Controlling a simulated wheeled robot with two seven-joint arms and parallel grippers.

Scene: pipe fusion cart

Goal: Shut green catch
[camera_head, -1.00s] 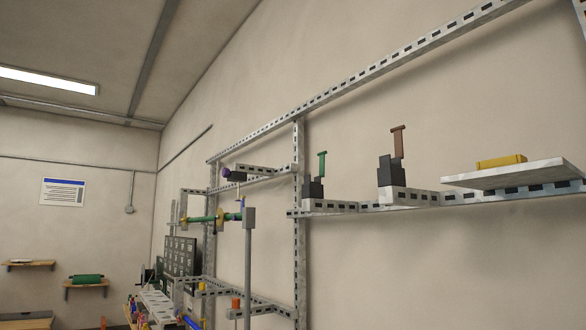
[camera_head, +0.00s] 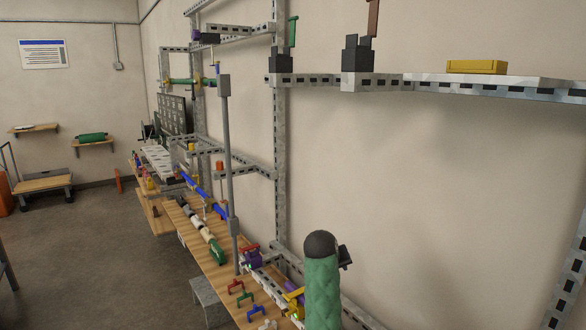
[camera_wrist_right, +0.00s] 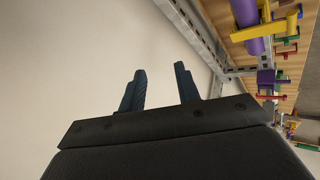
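A green upright lever (camera_head: 293,31), which looks like the green catch, stands on a dark block (camera_head: 281,61) on the upper wall rail in the head view. It points straight up, with a short crossbar at its top. My right gripper (camera_wrist_right: 158,84) shows in the right wrist view with its two dark fingers apart and nothing between them. It is in front of the bare wall, beside the bench, and not at the green lever. The wrist view does not show that lever. My left gripper is not in view.
A brown lever (camera_head: 373,17) stands on a similar block to the right. A yellow block (camera_head: 477,67) sits on a white shelf farther right. A grey post (camera_head: 228,150) rises from the wooden bench (camera_head: 207,262). Small red, green and blue clips lie on the bench.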

